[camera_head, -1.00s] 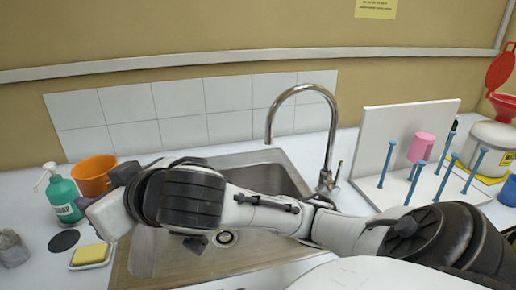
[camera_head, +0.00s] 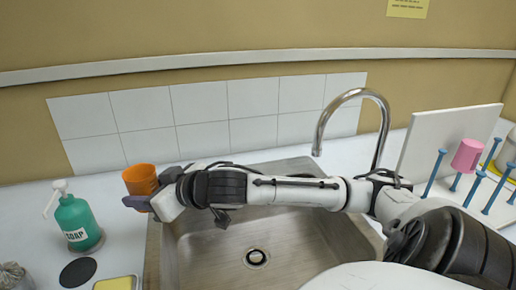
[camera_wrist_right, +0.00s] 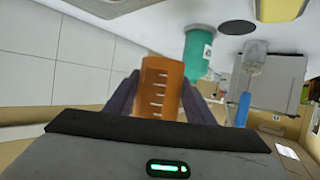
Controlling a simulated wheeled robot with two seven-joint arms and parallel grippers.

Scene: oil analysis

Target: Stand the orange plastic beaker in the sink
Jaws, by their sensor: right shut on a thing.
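The orange plastic beaker (camera_head: 139,178) is at the left in the head view, near the back left corner of the sink (camera_head: 205,245). My right gripper (camera_head: 141,200) is shut on it. In the right wrist view the beaker (camera_wrist_right: 157,88), with white graduation marks, sits between the two dark fingers (camera_wrist_right: 160,100). It looks roughly upright in the head view and appears raised off the counter. My right forearm crosses over the sink and hides part of its back. The sink basin looks empty, with a drain in its floor. My left gripper is not in view.
A green soap bottle (camera_head: 77,222) stands left of the sink, near a black disc (camera_head: 78,272) and a yellow sponge (camera_head: 116,283). The tall curved faucet (camera_head: 376,100) rises behind my right arm. A peg rack (camera_head: 440,130) with a pink cup (camera_head: 467,155) stands at right.

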